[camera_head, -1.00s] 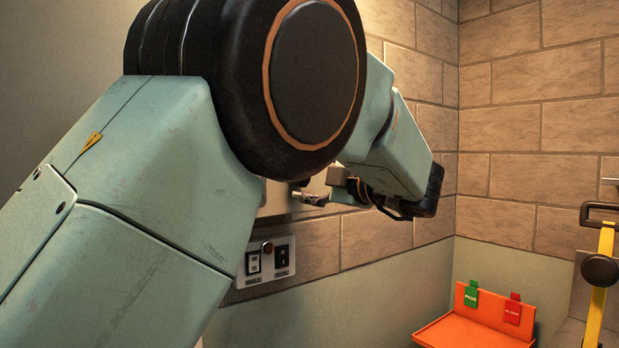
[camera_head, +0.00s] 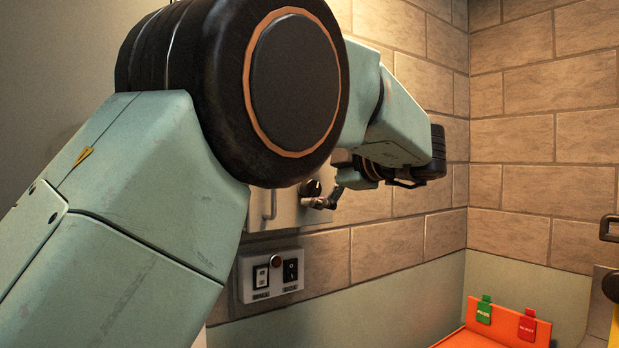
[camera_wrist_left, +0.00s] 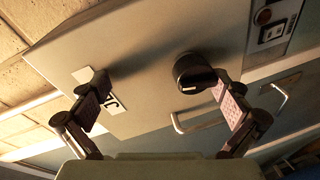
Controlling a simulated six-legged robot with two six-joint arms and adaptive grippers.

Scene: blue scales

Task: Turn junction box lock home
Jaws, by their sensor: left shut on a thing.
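The junction box (camera_head: 284,212) is a grey wall box under my left arm, mostly hidden by it. Its black round lock knob (camera_head: 313,188) is on the front; in the left wrist view the knob (camera_wrist_left: 195,72) shows a pale mark on its face. My left gripper (camera_head: 330,196) is at the knob. In the left wrist view its fingers (camera_wrist_left: 165,95) stand apart on both sides of the knob, which lies at the right fingertip. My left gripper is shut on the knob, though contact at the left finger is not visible. My right gripper is not in view.
A metal handle (camera_wrist_left: 184,127) is beside the knob. A switch plate (camera_head: 270,277) with a red button is below the box. An orange tray (camera_head: 520,323) with a green tag and a red tag stands at lower right. Brick walls meet in a corner behind.

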